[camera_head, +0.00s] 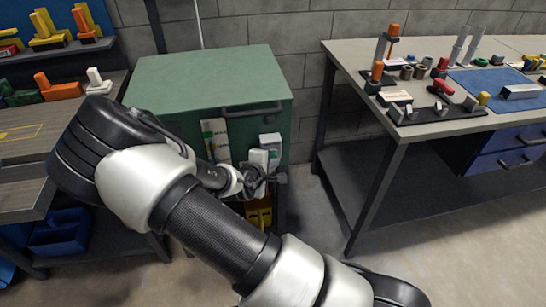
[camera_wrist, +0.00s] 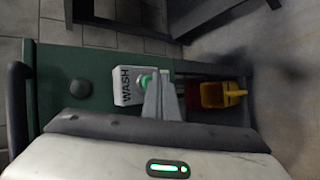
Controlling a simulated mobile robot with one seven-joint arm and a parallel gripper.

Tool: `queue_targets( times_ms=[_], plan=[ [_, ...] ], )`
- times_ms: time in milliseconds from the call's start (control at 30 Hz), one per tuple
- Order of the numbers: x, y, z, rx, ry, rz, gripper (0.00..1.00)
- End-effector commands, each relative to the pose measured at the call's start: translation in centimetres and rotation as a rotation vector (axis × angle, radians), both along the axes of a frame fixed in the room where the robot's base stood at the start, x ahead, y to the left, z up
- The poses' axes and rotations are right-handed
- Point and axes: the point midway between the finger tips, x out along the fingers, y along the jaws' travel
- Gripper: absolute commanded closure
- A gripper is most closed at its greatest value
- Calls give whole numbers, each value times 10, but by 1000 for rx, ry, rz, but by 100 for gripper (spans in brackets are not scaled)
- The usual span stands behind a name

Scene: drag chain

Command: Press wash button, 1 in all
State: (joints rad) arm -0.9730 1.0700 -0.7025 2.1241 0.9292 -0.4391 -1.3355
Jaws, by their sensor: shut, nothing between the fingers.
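The wash box is a pale box on the front of the green cabinet; it shows in the head view (camera_head: 270,143) and, with the word WASH, in the wrist view (camera_wrist: 125,86). Its green wash button (camera_wrist: 145,79) shows only in part, because my fingers cover the rest. My gripper (camera_wrist: 156,77) is shut and empty, with its fingertips in front of the button. I cannot tell whether they touch it. In the head view my gripper (camera_head: 272,178) is at the cabinet front, just below the box; the button is not clear there.
The green cabinet (camera_head: 200,75) has a dark handle bar on its upper front. A yellow bin (camera_wrist: 218,95) sits low on the cabinet. A workbench with tools (camera_head: 350,52) stands at the right and another at the left. Open floor lies between cabinet and right bench.

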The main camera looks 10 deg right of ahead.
Motion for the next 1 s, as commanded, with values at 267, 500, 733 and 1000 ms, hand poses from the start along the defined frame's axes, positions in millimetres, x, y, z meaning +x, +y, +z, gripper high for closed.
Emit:
queue_targets(
  times_ms=[267,500,733,1000],
  plan=[
    [2,0,0,0,0,0,100],
    [5,0,0,1,0,-1,100],
    [8,0,0,0,-1,0,100],
    [11,0,0,-1,-1,0,100]
  ],
)
